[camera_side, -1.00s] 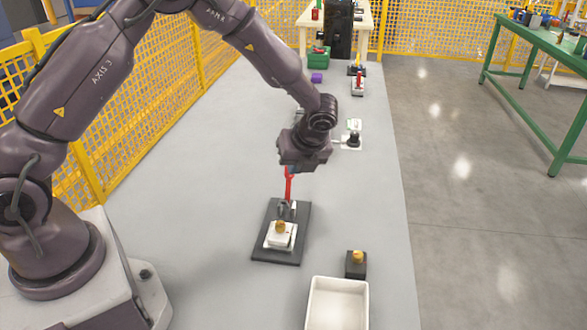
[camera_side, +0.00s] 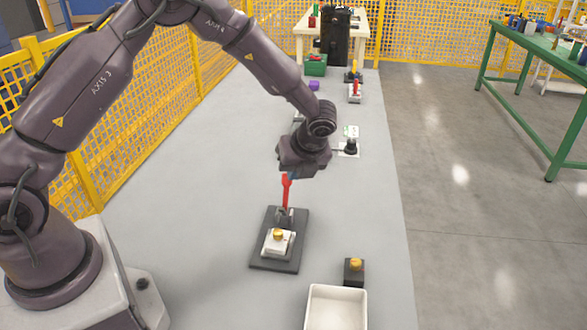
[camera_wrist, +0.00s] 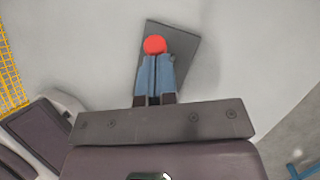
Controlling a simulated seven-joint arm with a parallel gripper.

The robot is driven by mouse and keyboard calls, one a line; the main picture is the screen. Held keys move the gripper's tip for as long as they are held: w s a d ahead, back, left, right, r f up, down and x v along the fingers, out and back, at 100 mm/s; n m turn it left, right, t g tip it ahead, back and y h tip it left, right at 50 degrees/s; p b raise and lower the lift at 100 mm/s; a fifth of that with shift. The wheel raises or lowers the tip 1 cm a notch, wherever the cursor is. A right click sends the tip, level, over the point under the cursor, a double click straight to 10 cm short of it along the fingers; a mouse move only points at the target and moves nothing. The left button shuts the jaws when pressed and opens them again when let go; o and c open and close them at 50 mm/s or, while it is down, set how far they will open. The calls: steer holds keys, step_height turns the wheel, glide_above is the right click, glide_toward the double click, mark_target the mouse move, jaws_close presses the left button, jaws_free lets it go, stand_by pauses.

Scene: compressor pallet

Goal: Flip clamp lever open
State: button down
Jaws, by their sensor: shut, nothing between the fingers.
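The clamp's red lever (camera_side: 286,192) stands upright above a dark base plate (camera_side: 263,257) on the grey table. In front of the lever, a white block (camera_side: 276,247) with a brass-coloured knob (camera_side: 278,234) sits on the plate. My gripper (camera_side: 291,176) is at the top of the lever, pointing down, its fingertips mostly hidden in the side view. In the wrist view, the blue fingers (camera_wrist: 154,72) are shut together, with the round red lever end (camera_wrist: 155,45) just beyond their tips. I cannot tell whether they touch it.
A white tray (camera_side: 312,305) and a dark block (camera_side: 354,275) with a brass-coloured knob stand at the front right. Further back are a black-knobbed fixture (camera_side: 351,147), a purple block (camera_side: 313,85) and a green box (camera_side: 316,66). The table left of the plate is clear.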

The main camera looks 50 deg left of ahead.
steer(key=v, duration=1.2)
steer(key=shift+w+d+r, duration=0.25)
steer(key=s+a+r+n+t+h, duration=0.1)
steer(key=s+r+n+t+h, duration=0.1)
steer(key=s+r+n, duration=0.4)
steer(key=s+a+r+n+t+h, duration=0.1)
steer(key=s+r+n+t+h, duration=0.2)
steer(key=s+n, duration=1.3)
steer(key=s+r, duration=0.2)
steer(key=s, duration=0.1)
steer(key=shift+s+r+t+h, duration=0.3)
steer(key=shift+s+r, duration=0.05)
steer(key=shift+r, duration=0.05)
